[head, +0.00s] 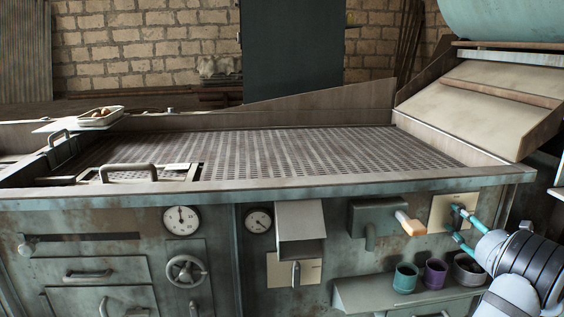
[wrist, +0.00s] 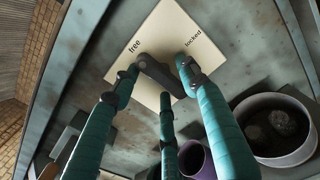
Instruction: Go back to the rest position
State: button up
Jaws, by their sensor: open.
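My gripper (head: 461,226) is at the right of the machine's front panel, in front of a cream plate (head: 440,211). In the wrist view the gripper (wrist: 160,72) has its teal fingers spread apart. The cream plate (wrist: 158,36) there carries the words "free" and "locked". A dark lever (wrist: 160,76) on the plate lies between the fingertips. The fingers stand around or right beside it; I cannot tell whether they touch it. The gripper is open and holds nothing that I can see. In the head view the lever is hidden or too small to tell.
Below the gripper, a shelf (head: 366,295) holds a teal cup (head: 404,278), a purple cup (head: 435,274) and a grey pot (head: 468,270), close to my arm. A dark box (head: 374,226) with an orange handle (head: 410,224) juts out to the left. The perforated bed (head: 300,150) above is mostly clear.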

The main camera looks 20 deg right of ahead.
jog(key=shift+m+p, duration=0.5)
jog(key=shift+m, duration=0.3)
